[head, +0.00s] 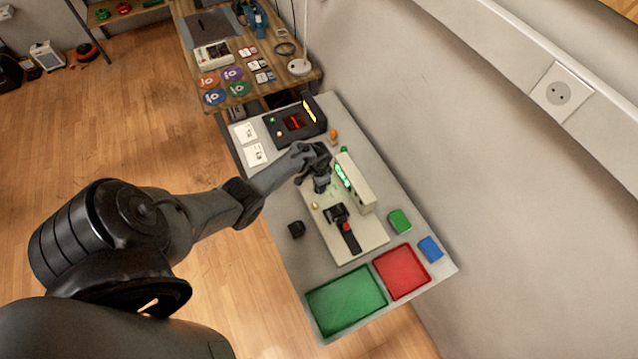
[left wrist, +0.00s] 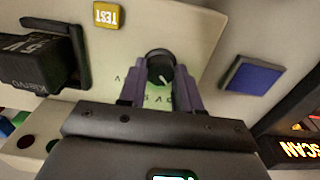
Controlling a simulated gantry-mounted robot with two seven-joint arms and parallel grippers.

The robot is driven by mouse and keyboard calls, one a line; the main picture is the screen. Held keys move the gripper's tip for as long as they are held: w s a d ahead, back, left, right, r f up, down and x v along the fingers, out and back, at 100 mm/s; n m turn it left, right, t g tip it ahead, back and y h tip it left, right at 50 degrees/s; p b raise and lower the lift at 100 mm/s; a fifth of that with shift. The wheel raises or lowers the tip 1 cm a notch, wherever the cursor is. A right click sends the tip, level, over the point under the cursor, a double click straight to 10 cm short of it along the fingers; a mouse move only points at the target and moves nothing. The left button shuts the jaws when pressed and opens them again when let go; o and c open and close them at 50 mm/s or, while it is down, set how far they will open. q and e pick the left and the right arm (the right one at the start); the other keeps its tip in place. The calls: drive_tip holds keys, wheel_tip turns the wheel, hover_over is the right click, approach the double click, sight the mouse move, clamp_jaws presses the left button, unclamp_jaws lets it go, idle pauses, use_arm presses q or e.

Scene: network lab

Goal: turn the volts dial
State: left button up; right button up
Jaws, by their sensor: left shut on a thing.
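The volts dial (left wrist: 160,64) is a small black round knob with a white pointer mark on a beige panel (left wrist: 215,25). Markings and a pale green patch show beside it; a "V" is legible. My left gripper (left wrist: 157,86) has its two purple-grey fingers on either side of the knob and is shut on it. In the head view my left gripper (head: 320,180) is at the far end of the beige fixture (head: 370,236) and hides the dial. The pointer tilts toward the lower right in the wrist view. My right gripper is out of view.
A yellow TEST button (left wrist: 106,15) and a black block marked 5V (left wrist: 38,62) are near the dial. A box with green lights (head: 354,184) stands along the fixture. A scanner box (head: 295,124) is behind; green (head: 347,301) and red (head: 401,271) trays are in front.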

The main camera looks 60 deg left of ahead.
use_arm(q)
drive_tip(key=shift+m, duration=2)
drive_tip(key=o, duration=1)
drive_tip(key=shift+o, duration=0.2)
wheel_tip(320, 180, up, 11)
drive_tip(key=p, duration=0.4)
drive_tip(key=shift+p, duration=0.3)
